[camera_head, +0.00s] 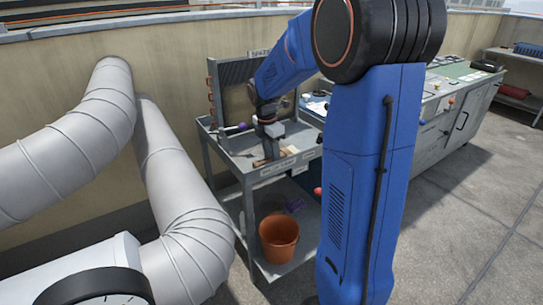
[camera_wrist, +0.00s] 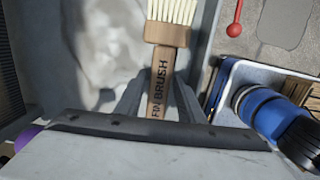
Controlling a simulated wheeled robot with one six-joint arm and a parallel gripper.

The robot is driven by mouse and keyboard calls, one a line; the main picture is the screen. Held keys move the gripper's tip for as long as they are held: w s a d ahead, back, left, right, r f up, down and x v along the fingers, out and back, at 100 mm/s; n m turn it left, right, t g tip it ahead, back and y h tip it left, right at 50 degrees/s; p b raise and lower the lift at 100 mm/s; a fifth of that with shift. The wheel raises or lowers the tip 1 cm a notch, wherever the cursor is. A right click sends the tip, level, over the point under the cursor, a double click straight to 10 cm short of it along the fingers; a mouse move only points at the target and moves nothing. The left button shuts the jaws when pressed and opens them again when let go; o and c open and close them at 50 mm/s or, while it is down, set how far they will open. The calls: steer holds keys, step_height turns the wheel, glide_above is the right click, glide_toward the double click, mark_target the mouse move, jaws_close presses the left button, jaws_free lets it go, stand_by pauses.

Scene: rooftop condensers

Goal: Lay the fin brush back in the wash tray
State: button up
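The fin brush (camera_wrist: 160,75) shows in the wrist view, with pale bristles at the top and a wooden handle lettered FIN BRUSH. My gripper (camera_wrist: 161,92) has one finger on each side of the handle, seemingly pressed against it. In the head view my gripper (camera_head: 271,140) is low over the top of a grey metal cart, with a small brown part below it. The cart's shallow, rimmed top (camera_head: 235,157), with a label on its front edge too small to read surely, looks like the wash tray. Whether the brush touches its floor I cannot tell.
A finned coil panel (camera_head: 235,85) stands at the cart's back. An orange bucket (camera_head: 279,239) is on its lower shelf. A blue cylinder (camera_wrist: 262,110) and a red-ended tool (camera_wrist: 235,25) lie right of the brush. Large grey ducts (camera_head: 90,130) fill the left.

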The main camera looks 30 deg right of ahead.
mark_target(269, 159)
steer(key=shift+o, duration=0.3)
steer(key=shift+r, duration=0.1)
step_height(269, 159, up, 12)
steer(key=a, duration=0.1)
steer(key=s+a+r+m+t, duration=0.1)
steer(key=s+a+m, duration=0.3)
steer(key=s, duration=0.4)
steer(key=s+a+m+t, duration=0.1)
steer(key=s+a+m, duration=0.35)
steer(key=s, duration=0.25)
steer(key=s+a+f+m+t, duration=0.1)
steer(key=s+a+f+m, duration=0.1)
steer(key=s+m, duration=0.3)
steer(key=s+a+f+m+t+y, duration=0.1)
steer(key=s+f+m, duration=0.3)
steer(key=s, duration=0.6)
steer(key=shift+a+f+m+t, duration=0.2)
steer(key=shift+a+m+t, duration=0.25)
steer(key=shift+a, duration=0.15)
steer(key=shift+s, duration=0.1)
